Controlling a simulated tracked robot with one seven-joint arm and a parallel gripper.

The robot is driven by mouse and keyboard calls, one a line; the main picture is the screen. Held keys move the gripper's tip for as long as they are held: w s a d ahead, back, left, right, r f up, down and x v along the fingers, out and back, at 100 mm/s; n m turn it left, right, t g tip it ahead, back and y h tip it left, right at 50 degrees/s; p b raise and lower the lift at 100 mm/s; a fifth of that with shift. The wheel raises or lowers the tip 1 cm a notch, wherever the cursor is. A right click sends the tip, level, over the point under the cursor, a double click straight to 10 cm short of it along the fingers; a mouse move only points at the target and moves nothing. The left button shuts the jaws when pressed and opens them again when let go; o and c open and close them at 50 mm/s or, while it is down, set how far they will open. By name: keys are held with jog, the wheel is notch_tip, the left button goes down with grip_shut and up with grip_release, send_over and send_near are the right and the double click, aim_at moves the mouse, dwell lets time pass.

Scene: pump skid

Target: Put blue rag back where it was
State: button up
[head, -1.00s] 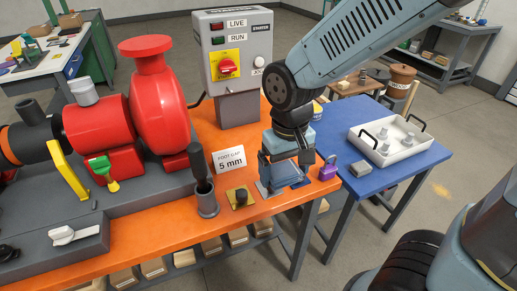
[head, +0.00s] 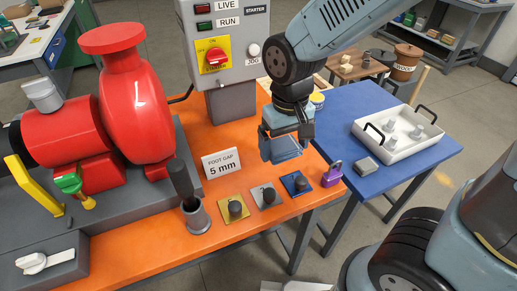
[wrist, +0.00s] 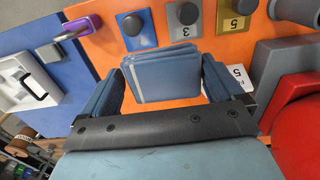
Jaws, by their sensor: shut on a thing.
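The blue rag (wrist: 165,76) is a folded blue-grey cloth with pale stripes. In the wrist view it sits between the two fingers of my gripper (wrist: 162,68), which is shut on it. In the head view my gripper (head: 287,146) points down over the right part of the orange bench, behind the small plates. The rag (head: 285,152) is partly hidden there by the fingers. It appears held above the bench top, but the exact height is hard to tell.
Yellow (head: 232,209), grey (head: 266,198) and blue (head: 298,184) knobbed plates line the bench front, beside a purple padlock (head: 332,174). A "5 mm" sign (head: 221,164), starter box (head: 226,40) and red pump (head: 130,110) stand left. A white tray (head: 402,148) rests on the blue table.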

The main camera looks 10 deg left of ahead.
jog(key=w+a+f, duration=0.4)
jog(key=w+a, duration=0.1)
jog(key=w, duration=0.1)
send_over(258, 155)
jog(key=f, duration=0.4)
jog(key=shift+s+d+f, duration=0.2)
jog(key=shift+s+f, duration=0.05)
jog(key=shift+f, duration=0.05)
jog(key=shift+w+a+f, duration=0.2)
jog(key=shift+w+f, duration=0.05)
jog(key=shift+f, duration=1.7)
jog(key=o, duration=0.6)
jog(key=shift+f, duration=0.1)
jog(key=shift+o, duration=0.2)
